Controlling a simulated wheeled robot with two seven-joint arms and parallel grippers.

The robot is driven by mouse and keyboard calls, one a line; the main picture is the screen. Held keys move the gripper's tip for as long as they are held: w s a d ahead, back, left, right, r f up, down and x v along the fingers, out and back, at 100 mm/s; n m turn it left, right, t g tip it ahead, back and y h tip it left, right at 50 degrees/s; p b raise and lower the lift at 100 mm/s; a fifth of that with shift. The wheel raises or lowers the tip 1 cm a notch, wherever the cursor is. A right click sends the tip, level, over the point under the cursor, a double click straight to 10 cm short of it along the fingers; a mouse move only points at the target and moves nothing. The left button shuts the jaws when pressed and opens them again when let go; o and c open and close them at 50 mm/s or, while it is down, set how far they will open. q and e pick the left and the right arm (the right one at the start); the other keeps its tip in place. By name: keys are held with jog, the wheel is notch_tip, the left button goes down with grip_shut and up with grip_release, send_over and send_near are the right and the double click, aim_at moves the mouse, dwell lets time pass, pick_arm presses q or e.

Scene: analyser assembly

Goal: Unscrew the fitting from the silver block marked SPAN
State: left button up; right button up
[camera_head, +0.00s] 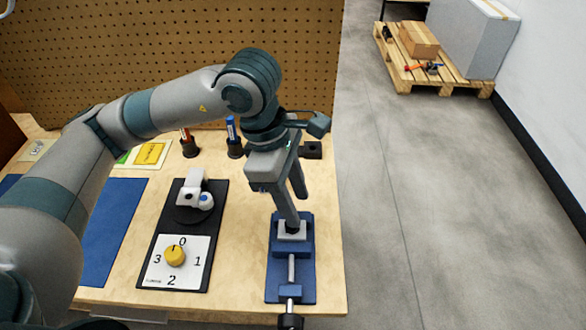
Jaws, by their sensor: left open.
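My left gripper (297,211) points down over the back end of a blue vise (307,262) at the table's right side, its jaws open. A pale silver block (304,236) sits at the vise's back end, with something dark at its top. One finger reaches down in front of it, and I cannot tell whether it touches. A white and silver piece with a blue and white round part (206,200) stands on a black panel (222,215). No SPAN marking is readable on either piece. My right gripper is not in view.
The black panel carries a yellow knob (175,255) on a white dial numbered 0 to 3. Red and blue tools stand in dark holders behind. A blue mat (112,225) lies left. A pegboard (150,55) closes the back. The table's right edge is close to the vise.

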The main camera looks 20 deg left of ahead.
pick_arm(q)
notch_tip(320, 180, up, 12)
jog(key=m+y+p, duration=0.3)
jog(key=m+p, duration=0.5)
jog(key=p, duration=0.6)
jog(key=shift+a+m, duration=0.3)
jog(key=shift+a, duration=0.05)
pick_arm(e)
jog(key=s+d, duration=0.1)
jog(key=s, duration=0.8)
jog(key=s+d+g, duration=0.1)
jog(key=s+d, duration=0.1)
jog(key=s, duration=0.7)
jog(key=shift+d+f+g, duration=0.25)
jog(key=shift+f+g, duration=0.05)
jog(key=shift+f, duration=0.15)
pick_arm(q)
jog(key=shift+w+f, duration=0.1)
notch_tip(320, 180, down, 17)
jog(key=p, duration=0.4)
jog(key=shift+f+p, duration=0.1)
jog(key=shift+p, duration=0.25)
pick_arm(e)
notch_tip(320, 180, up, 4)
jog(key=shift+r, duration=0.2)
